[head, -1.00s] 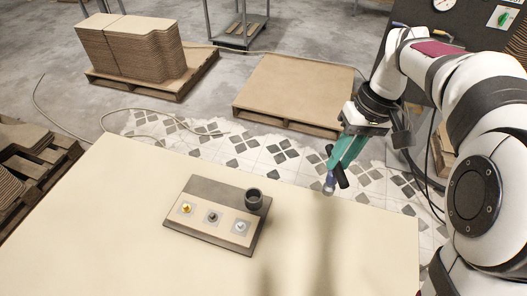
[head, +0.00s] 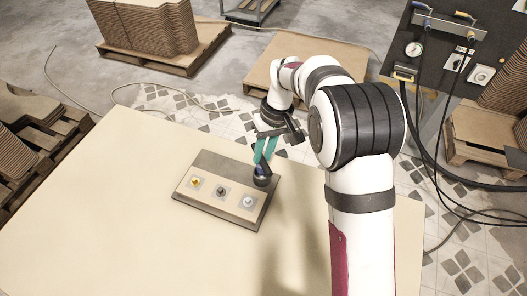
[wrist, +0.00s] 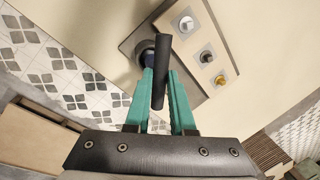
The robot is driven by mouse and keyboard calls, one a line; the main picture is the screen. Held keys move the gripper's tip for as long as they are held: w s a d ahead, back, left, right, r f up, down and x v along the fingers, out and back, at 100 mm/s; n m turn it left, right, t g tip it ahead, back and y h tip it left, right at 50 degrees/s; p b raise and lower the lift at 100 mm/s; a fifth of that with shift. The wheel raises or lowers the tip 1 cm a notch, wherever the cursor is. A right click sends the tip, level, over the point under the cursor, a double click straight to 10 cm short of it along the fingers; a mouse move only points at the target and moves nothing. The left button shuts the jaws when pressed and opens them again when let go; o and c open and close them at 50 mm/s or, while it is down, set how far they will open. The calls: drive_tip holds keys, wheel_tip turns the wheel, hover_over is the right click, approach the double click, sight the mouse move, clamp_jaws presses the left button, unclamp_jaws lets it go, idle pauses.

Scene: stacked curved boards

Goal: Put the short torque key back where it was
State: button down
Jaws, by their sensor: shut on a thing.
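The torque key has a black crossbar handle (wrist: 163,70) and a blue lower part (head: 260,170). My gripper (head: 264,160), with green fingers, is shut on it; the fingers also show in the wrist view (wrist: 160,80). The key is over the dark round cup (head: 262,181) at the back right corner of the brown board (head: 225,165). Its blue end overlaps the cup in the head view. I cannot tell how far it sits inside the cup. The key's tip is hidden.
The board also bears a yellow knob (head: 196,182), a dark knob (head: 221,191) and a silver knob (head: 248,202) on square plates. The cream table (head: 100,200) is bare around the board. A dark panel (head: 450,50) with a gauge stands at the right.

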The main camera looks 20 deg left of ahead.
drive_tip(key=c, duration=0.8)
unclamp_jaws()
drive_tip(key=shift+f, duration=0.1)
drive_tip(key=shift+o, duration=0.2)
drive_tip(key=v, duration=1.2)
drive_tip(key=s+d+r+m, duration=0.3)
drive_tip(key=s+d+r, duration=0.1)
drive_tip(key=d, duration=0.3)
drive_tip(key=s+d+f+m+t, duration=0.1)
drive_tip(key=s+d+m, duration=0.4)
drive_tip(key=s, duration=0.6)
drive_tip(key=s+d+f+m, duration=0.3)
drive_tip(key=s+d+m, duration=0.3)
drive_tip(key=s+d, duration=0.3)
drive_tip(key=shift+s+f+m+t, duration=0.3)
drive_tip(key=shift+s+t, duration=0.1)
drive_tip(key=shift+s, duration=0.7)
